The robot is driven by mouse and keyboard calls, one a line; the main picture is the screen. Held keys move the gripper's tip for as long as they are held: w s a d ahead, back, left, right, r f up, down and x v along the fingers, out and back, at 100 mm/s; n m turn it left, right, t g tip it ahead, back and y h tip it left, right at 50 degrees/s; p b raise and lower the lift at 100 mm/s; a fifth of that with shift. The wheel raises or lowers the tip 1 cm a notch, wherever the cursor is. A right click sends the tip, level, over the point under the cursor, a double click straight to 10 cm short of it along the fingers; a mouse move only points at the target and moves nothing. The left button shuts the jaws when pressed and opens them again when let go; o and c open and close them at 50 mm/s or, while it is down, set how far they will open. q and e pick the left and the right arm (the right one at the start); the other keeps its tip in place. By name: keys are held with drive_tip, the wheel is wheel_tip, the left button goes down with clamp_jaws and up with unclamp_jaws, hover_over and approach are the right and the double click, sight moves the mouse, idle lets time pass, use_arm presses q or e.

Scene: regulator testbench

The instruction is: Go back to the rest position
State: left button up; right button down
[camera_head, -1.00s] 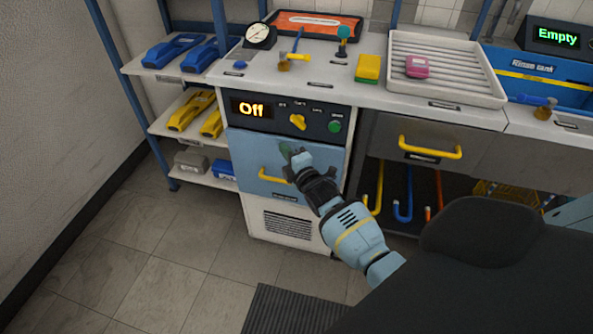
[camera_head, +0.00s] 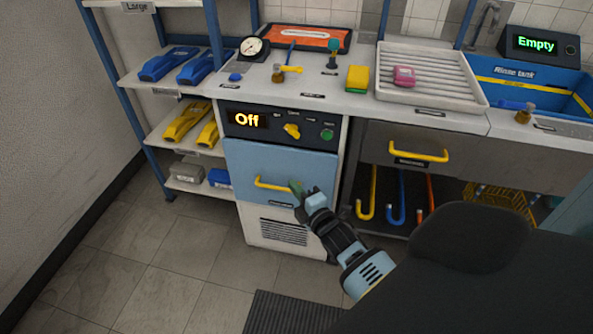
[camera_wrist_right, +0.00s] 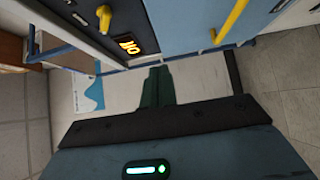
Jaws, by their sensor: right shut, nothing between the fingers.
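My right gripper (camera_head: 297,187) is in front of the blue drawer front of the machine, by the right end of its yellow handle (camera_head: 262,184). Its green fingers are shut and hold nothing. In the right wrist view the shut fingers (camera_wrist_right: 157,88) point away from the camera, and the machine's dark panel and yellow handle (camera_wrist_right: 232,20) show beyond. I cannot tell whether the fingers touch the drawer front. My left gripper is not in view.
The machine's panel (camera_head: 277,123) reads "Off" and has a yellow knob. A second drawer with a yellow handle (camera_head: 418,155) is to the right, above colored hooks. Shelves (camera_head: 180,135) stand left. A rinse tank (camera_head: 530,85) with an "Empty" display is at right. Floor in front is clear.

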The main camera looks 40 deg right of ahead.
drive_tip(key=shift+s, duration=0.1)
idle(0.3)
